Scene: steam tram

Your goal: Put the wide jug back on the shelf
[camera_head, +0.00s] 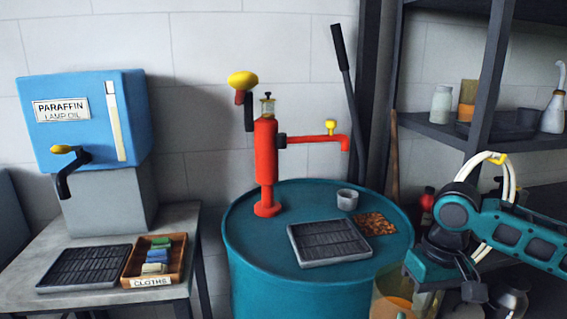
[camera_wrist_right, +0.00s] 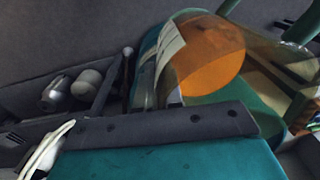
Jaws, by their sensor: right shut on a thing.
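A clear jug (camera_head: 392,300) with amber liquid low inside shows at the bottom of the head view, in front of the drum's right side. My right gripper (camera_head: 418,283) is shut on the jug; the arm comes in from the right. The jug also fills the upper middle of the right wrist view (camera_wrist_right: 205,55), tilted in that picture, with an orange disc of liquid and a pale strip on its wall. The shelf (camera_head: 410,122) is a dark rack at the right. Its board carries a pale jar, an amber container and a spouted can. My left gripper is out of view.
A teal drum (camera_head: 245,255) bears a red hand pump (camera_head: 265,160), a small cup (camera_head: 347,199) and a dark grate (camera_head: 328,243). A rack upright (camera_head: 490,90) stands before the shelf. A blue paraffin tank (camera_head: 80,120) and cloth tray (camera_head: 180,262) are at left.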

